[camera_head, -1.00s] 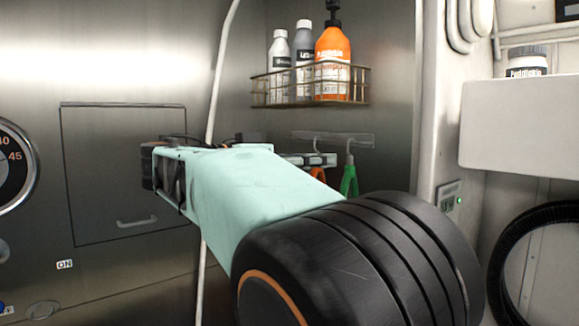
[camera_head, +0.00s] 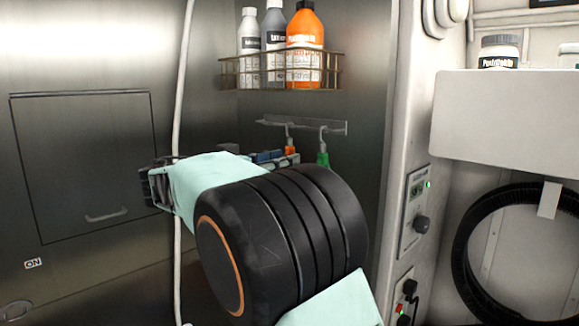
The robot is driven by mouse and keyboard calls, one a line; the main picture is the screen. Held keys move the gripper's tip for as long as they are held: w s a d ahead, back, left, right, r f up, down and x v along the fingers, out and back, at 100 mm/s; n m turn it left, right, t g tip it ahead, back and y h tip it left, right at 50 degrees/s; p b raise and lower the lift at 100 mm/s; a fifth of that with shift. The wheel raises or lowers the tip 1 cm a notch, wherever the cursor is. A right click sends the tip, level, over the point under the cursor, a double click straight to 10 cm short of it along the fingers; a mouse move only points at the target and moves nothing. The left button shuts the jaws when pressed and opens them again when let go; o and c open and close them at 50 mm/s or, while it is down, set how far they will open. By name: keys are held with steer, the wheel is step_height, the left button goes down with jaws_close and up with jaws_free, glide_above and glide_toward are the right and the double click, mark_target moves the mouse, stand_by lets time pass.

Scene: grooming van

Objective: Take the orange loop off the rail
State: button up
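The rail (camera_head: 268,122) is a short clear strip on the back wall under the wire basket, with hooks on it. The orange loop (camera_head: 290,150) hangs from the left hook; only its top shows, and my arm hides the rest. A green loop (camera_head: 322,158) hangs from the right hook, its lower part also hidden. My gripper (camera_head: 278,158) shows only as a small dark and bluish piece behind my arm, overlapping the orange loop in the picture. I cannot tell whether it touches the loop or how its fingers stand.
A wire basket (camera_head: 230,74) with several bottles is above the rail. A white hose (camera_head: 179,90) runs down the wall left of my arm. A white wall box (camera_head: 510,115), control panel (camera_head: 416,210) and black coiled hose (camera_head: 462,250) are on the right.

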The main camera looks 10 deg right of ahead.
steer(key=x, duration=0.3)
steer(key=shift+w+p, duration=0.15)
steer(key=shift+p, duration=0.25)
jaws_close()
